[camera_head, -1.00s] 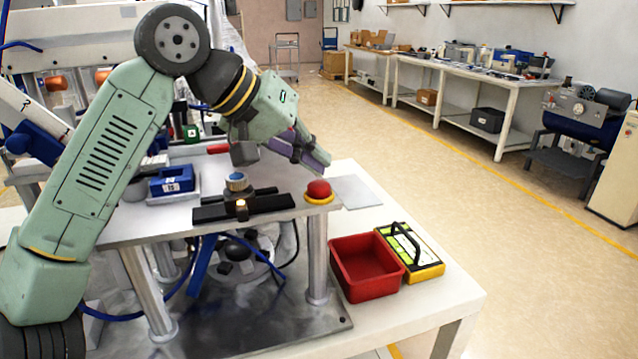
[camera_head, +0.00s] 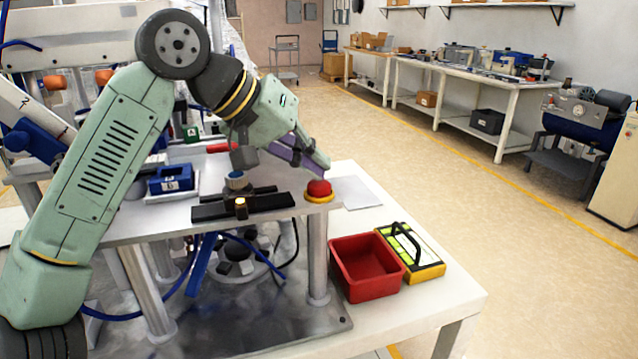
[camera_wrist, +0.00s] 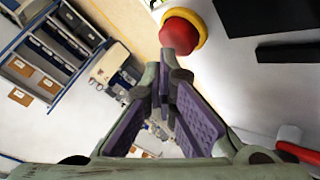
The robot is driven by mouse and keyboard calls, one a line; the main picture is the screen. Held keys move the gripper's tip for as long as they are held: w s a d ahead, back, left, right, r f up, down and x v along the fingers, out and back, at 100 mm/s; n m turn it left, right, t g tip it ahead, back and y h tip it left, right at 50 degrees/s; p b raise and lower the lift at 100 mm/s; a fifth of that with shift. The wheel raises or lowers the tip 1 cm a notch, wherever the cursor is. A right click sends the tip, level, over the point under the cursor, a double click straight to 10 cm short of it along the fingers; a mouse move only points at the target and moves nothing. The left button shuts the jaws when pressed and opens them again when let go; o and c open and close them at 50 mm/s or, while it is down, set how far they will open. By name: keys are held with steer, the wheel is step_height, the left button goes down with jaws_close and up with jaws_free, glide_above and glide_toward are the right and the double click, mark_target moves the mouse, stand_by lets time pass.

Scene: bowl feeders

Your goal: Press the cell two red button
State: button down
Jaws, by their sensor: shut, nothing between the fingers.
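The red button (camera_head: 319,187) is a red dome on a yellow ring at the front right corner of the raised white table. My gripper (camera_head: 323,170) is shut and empty, with its fingertips close above and behind the button. In the wrist view the red button (camera_wrist: 180,32) appears at the top, just beyond the tips of my gripper (camera_wrist: 165,60). The fingertips overlap the dome's lower edge there, and I cannot tell whether they touch it.
A black fixture (camera_head: 243,206) with a blue-topped knob stands left of the button. A blue block (camera_head: 171,178) sits further left. A red bin (camera_head: 367,266) and a yellow-green case (camera_head: 412,252) stand lower, to the right. A grey plate (camera_head: 355,192) lies right of the button.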

steer(key=shift+f+b, duration=0.45)
steer(key=shift+f, duration=0.05)
stand_by(0.5)
stand_by(0.3)
steer(key=shift+r+p, duration=0.75)
steer(key=shift+r, duration=0.2)
steer(key=shift+r+p, duration=1.9)
steer(key=shift+r, duration=0.6)
steer(key=shift+r, duration=0.1)
step_height(320, 180, up, 9)
steer(key=p, duration=0.7)
glide_above(315, 181)
steer(key=shift+b, duration=0.35)
